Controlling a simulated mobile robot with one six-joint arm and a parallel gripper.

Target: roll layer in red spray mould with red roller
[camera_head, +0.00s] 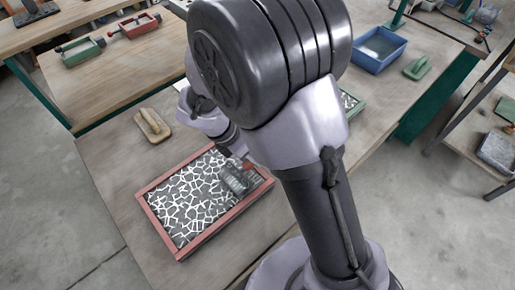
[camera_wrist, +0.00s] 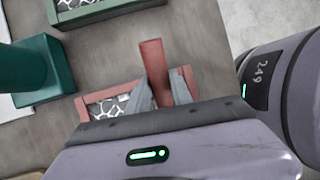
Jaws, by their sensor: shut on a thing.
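The red mould (camera_head: 158,222) lies on the near table in the head view, a flat red-rimmed tray. Its inside is covered with a dark layer and a white web-like pattern (camera_head: 190,205). My gripper (camera_head: 238,178) is over the mould's right part, low at the layer. In the wrist view, my gripper (camera_wrist: 160,90) is shut on the red handle of the red roller (camera_wrist: 152,58), between its grey fingers. The roller's head is hidden, so I cannot tell whether it touches the layer. Part of the red rim (camera_wrist: 90,99) shows behind the fingers.
A wooden float (camera_head: 153,125) lies behind the mould. A green mould (camera_head: 354,117) is partly hidden behind my arm and shows in the wrist view (camera_wrist: 100,14). A blue tub (camera_head: 372,62) and green float (camera_head: 417,69) are farther right. Bare table (camera_head: 110,180) lies left.

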